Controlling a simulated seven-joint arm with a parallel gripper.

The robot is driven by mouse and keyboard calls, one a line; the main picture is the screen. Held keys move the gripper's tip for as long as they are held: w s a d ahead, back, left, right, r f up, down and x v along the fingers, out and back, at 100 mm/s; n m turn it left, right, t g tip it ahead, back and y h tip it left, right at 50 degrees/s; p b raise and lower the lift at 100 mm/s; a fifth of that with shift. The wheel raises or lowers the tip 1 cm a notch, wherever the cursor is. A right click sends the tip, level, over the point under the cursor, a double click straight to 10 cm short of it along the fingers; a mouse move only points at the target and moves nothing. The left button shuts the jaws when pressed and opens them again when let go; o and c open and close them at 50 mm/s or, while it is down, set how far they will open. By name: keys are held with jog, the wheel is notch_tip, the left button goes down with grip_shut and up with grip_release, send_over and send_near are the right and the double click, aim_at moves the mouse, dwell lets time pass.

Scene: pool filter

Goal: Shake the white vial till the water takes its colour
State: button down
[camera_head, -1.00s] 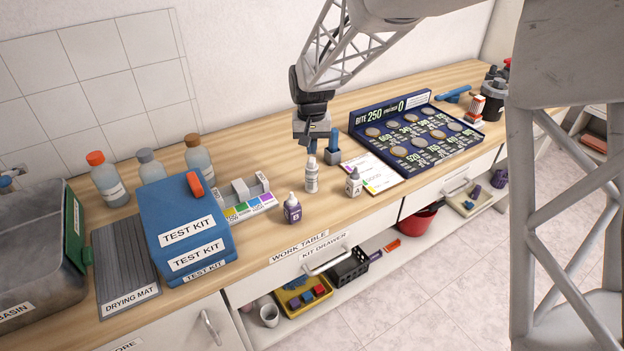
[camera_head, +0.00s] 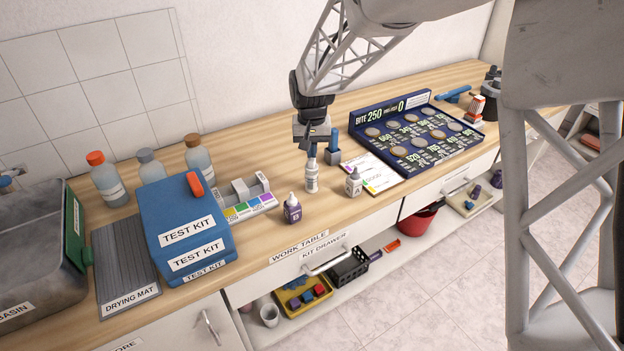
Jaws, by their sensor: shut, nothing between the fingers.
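A small white bottle with a pale label (camera_head: 312,178) stands upright on the work table; it looks most like the white vial, but its contents cannot be made out. My gripper (camera_head: 312,153) points down just above its white tip, with the fingers shut and empty. At this size I cannot tell whether the fingertips touch the tip. A purple dropper bottle with a white cap (camera_head: 292,209) stands in front, to the left.
A grey block with a blue upright piece (camera_head: 333,150) stands close behind my gripper. A white colour card (camera_head: 372,172) and a dark blue board of round discs (camera_head: 415,137) lie to the right. A blue test kit box (camera_head: 185,228) and a colour-striped comparator (camera_head: 246,198) are to the left.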

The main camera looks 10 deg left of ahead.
jog(key=shift+f, duration=0.65)
dwell(0.5)
jog(key=shift+r, duration=0.1)
jog(key=shift+r, duration=3.45)
jog(key=shift+d+r, duration=0.1)
jog(key=shift+d, duration=0.1)
jog(key=s+d+r+m, duration=0.1)
jog(key=s+d+r, duration=0.2)
jog(key=s+d, duration=0.3)
jog(key=s+d+r+t, duration=0.1)
jog(key=s+d+r, duration=0.2)
jog(key=d, duration=0.6)
jog(key=s+d+r+m, duration=0.1)
jog(key=s+d+r, duration=0.2)
jog(key=s+d, duration=0.3)
jog(key=s+d+f, duration=0.1)
jog(key=s+d, duration=0.6)
jog(key=s, duration=0.3)
jog(key=s+d+f+m+t, duration=0.1)
jog(key=s+d, duration=0.6)
jog(key=s, duration=0.4)
jog(key=shift+d+t, duration=0.2)
jog(key=shift+t, duration=0.1)
